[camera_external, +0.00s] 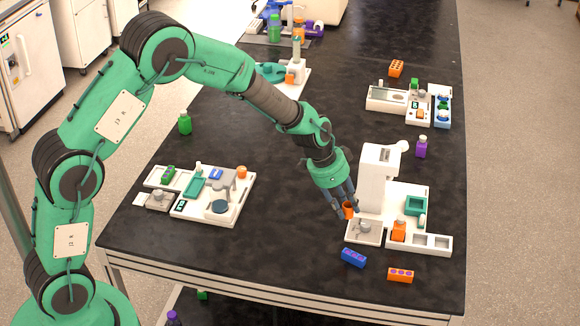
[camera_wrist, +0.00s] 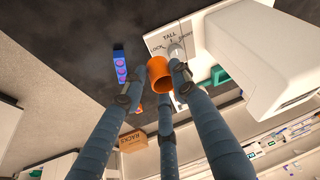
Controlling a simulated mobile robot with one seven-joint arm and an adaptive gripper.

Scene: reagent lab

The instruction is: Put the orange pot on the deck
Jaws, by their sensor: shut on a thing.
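My gripper (camera_external: 347,206) is shut on the orange pot (camera_external: 348,212), holding it near the front left of a white station on the black bench. In the wrist view the pot (camera_wrist: 160,74) sits between the dark fingertips (camera_wrist: 155,84), its open mouth facing the camera. The white tray (camera_external: 365,238) at the station's front left carries a grey round fitting and lies just below the pot. I cannot tell for certain which surface is the deck, or whether the pot touches the tray.
A tall white machine (camera_external: 377,182) stands close behind the pot. An orange bottle (camera_external: 399,231) and a teal square holder (camera_external: 416,206) are to the right. A blue rack (camera_external: 353,257) and an orange rack (camera_external: 400,275) lie in front. The bench's middle is clear.

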